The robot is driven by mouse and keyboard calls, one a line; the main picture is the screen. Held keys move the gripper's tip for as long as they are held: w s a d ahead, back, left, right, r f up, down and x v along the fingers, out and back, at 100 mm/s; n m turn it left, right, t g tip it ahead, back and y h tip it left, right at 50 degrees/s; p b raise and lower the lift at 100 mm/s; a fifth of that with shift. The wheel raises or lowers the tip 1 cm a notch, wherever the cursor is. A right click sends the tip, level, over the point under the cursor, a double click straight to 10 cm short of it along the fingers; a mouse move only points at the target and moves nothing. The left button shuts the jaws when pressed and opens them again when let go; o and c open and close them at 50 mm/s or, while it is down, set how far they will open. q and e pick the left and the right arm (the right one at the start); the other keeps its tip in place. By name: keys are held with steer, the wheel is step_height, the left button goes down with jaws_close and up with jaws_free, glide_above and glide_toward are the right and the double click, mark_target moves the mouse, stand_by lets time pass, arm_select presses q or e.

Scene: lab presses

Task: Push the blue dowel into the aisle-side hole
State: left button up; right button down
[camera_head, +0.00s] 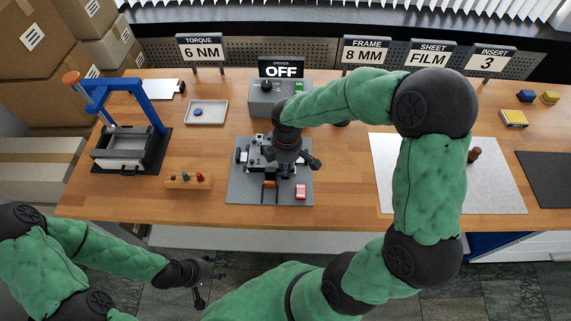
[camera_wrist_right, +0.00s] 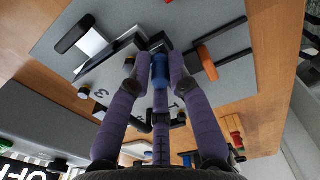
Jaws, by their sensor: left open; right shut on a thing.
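The blue dowel (camera_wrist_right: 160,70) is between the purple fingertips of my right gripper (camera_wrist_right: 158,62) in the right wrist view, with its lower end close to the dark fixture parts. In the head view my right gripper (camera_head: 286,167) is over the fixture on the grey plate (camera_head: 243,190) and hides the dowel. The fixture is also largely covered there. I cannot make out the aisle-side hole, or tell whether the dowel's end is in a hole. My left gripper (camera_head: 205,278) is open and empty, in front of the table's front edge.
On the plate are a pink-red block (camera_head: 300,191) and an orange-topped part (camera_head: 269,184). A wooden peg block (camera_head: 188,180) and a blue-framed press (camera_head: 128,125) stand to the left. A driver box (camera_head: 275,97) marked OFF stands behind. A white sheet (camera_head: 385,165) lies right.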

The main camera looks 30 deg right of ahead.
steer(key=shift+f, duration=0.4)
steer(key=c, duration=1.1)
jaws_free()
steer(key=shift+r, duration=0.15)
step_height(320, 180, up, 12)
steer(key=shift+s+d+f, duration=0.1)
